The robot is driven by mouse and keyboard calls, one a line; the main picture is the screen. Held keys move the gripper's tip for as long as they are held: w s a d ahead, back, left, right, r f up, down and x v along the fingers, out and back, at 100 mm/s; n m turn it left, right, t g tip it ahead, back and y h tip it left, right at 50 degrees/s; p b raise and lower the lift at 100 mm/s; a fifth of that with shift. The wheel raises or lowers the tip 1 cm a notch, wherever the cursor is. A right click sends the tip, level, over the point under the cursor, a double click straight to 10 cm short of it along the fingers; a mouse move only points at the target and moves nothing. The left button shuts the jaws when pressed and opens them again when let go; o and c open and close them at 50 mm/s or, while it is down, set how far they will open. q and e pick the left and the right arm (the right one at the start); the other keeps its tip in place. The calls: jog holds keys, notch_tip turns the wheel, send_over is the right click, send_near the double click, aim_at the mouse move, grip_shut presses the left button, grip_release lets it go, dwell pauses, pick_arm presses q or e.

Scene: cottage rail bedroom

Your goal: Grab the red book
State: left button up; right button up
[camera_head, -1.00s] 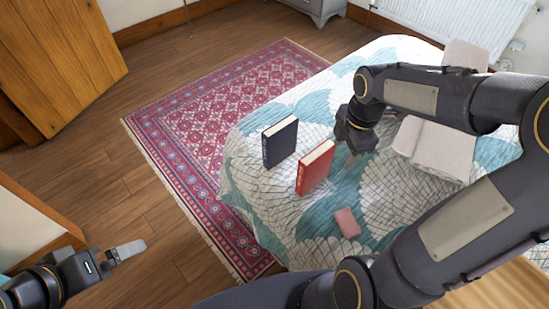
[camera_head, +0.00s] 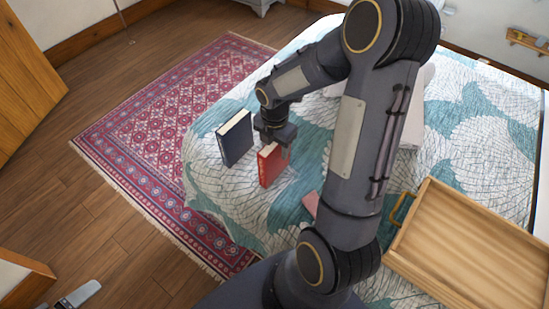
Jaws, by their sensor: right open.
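The red book (camera_head: 269,169) stands upright on the bed, its pale page edge facing up. My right gripper (camera_head: 277,150) is right at the top of the red book, with its fingers partly in front of the book's right end. The gripper is open; whether a finger touches the book cannot be told. A dark blue book (camera_head: 236,139) stands upright just to the left of the red one. My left gripper (camera_head: 78,296) shows only in part at the bottom left edge, so its opening cannot be judged.
A pink item (camera_head: 311,203) lies on the bed (camera_head: 460,150), partly behind my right arm. A wooden tray (camera_head: 475,255) with a brass handle sits at the right. A patterned red rug (camera_head: 150,130) lies on the floor beside the bed.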

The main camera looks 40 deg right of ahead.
grip_shut()
dwell(0.3)
dwell(0.4)
